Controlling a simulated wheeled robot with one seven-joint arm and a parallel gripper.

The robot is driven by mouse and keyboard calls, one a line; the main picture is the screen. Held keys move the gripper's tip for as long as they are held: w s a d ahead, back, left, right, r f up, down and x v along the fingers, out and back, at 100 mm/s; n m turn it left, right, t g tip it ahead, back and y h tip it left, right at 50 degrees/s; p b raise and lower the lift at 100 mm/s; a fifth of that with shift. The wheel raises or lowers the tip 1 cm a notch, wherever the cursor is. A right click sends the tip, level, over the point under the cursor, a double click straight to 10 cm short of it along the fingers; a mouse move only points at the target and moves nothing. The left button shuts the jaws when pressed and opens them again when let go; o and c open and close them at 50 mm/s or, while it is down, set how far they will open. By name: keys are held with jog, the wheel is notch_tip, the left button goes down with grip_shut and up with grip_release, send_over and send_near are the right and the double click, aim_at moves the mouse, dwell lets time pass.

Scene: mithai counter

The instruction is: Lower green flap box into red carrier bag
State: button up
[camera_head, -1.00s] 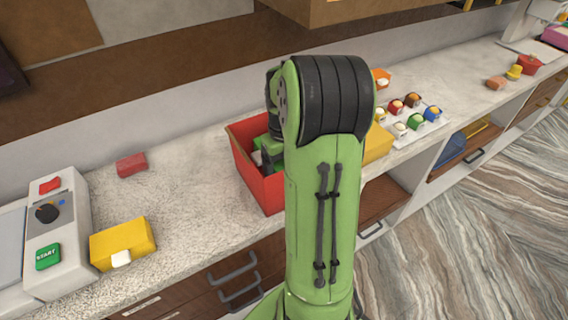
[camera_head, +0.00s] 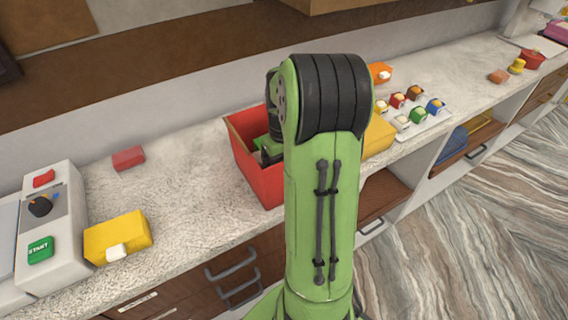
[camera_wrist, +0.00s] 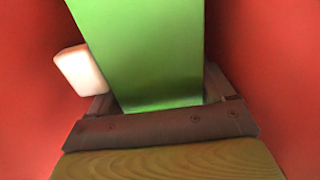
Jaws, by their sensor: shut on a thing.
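The red carrier bag (camera_head: 262,180) stands open on the counter, left of my arm; its right side is hidden behind the arm. In the wrist view its red walls (camera_wrist: 35,120) show on both sides. The green flap box (camera_wrist: 150,50) fills the middle of the wrist view, with a white piece (camera_wrist: 81,70) at its left side. My gripper (camera_wrist: 160,98) is shut on the green box, between the red walls. In the head view my gripper is mostly hidden by the arm and bag. The box's lower end and the bag's floor are not clearly visible.
A yellow box (camera_head: 118,236) with a white piece, a red block (camera_head: 128,158) and a machine with a green START button (camera_head: 40,250) are to the left. Right of the arm are another yellow box (camera_head: 377,135) and a tray of small coloured boxes (camera_head: 418,128).

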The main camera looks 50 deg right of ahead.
jog(key=shift+f, duration=0.3)
jog(key=o, duration=1)
jog(key=shift+c, duration=1)
jog(key=shift+r+p, duration=2.5)
jog(key=shift+r, duration=0.5)
